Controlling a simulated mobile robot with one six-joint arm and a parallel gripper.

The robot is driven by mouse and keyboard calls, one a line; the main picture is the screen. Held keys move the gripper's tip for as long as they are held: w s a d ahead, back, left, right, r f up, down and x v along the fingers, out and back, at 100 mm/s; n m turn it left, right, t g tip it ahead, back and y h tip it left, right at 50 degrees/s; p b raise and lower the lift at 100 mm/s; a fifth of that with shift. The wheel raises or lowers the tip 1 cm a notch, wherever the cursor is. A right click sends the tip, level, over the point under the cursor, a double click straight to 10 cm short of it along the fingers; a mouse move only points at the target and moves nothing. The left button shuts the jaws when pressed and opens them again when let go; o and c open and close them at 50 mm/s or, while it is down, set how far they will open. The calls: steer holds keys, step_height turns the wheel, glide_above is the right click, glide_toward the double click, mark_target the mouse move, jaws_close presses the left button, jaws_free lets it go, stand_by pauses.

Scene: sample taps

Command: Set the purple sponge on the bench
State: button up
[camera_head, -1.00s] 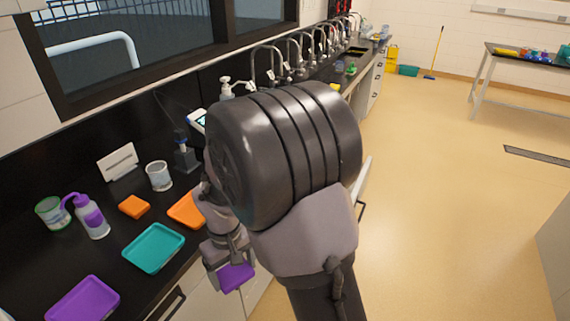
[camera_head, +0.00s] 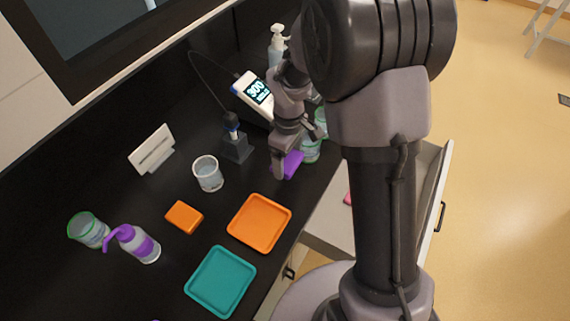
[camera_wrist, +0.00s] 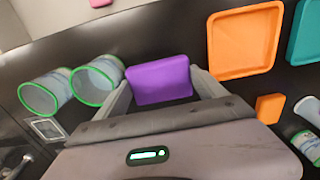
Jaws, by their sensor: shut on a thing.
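The purple sponge (camera_head: 291,164) is between the fingers of my gripper (camera_head: 284,163), at the front edge of the black bench (camera_head: 165,197). In the wrist view the sponge (camera_wrist: 158,80) fills the gap between both fingers of my gripper (camera_wrist: 160,88), which is shut on it. The black bench surface lies beneath it. I cannot tell whether the sponge touches the bench. My arm hides part of the bench to the right.
Near the gripper are an orange tray (camera_head: 259,223), a clear beaker (camera_head: 208,174), a probe stand (camera_head: 236,147) with a meter (camera_head: 255,92), and green-rimmed beakers (camera_wrist: 97,80). An orange sponge (camera_head: 184,217), teal tray (camera_head: 220,281) and wash bottle (camera_head: 133,243) lie left. An open drawer (camera_head: 335,205) juts out below.

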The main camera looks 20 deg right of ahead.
mark_target(288, 161)
steer(key=f+b, duration=0.2)
steer(key=f, duration=0.5)
steer(key=shift+s, duration=0.2)
steer(key=o, duration=1.3)
steer(key=shift+c, duration=0.2)
step_height(288, 161, up, 13)
steer(key=p, duration=0.4)
steer(key=shift+r, duration=0.15)
steer(key=s+a+r+m+t+y, duration=0.1)
steer(key=s+a+r+m+t, duration=0.1)
steer(key=s+r+m, duration=0.4)
steer(key=s+a+r+m+t+y, duration=0.1)
steer(key=s+a+r+m+t, duration=0.1)
steer(key=s+r+m, duration=0.5)
steer(key=s+r+t, duration=0.1)
steer(key=s+r, duration=0.2)
steer(key=s, duration=0.4)
steer(key=shift+r+t, duration=0.2)
steer(key=shift+t, duration=0.2)
steer(key=shift+s, duration=0.1)
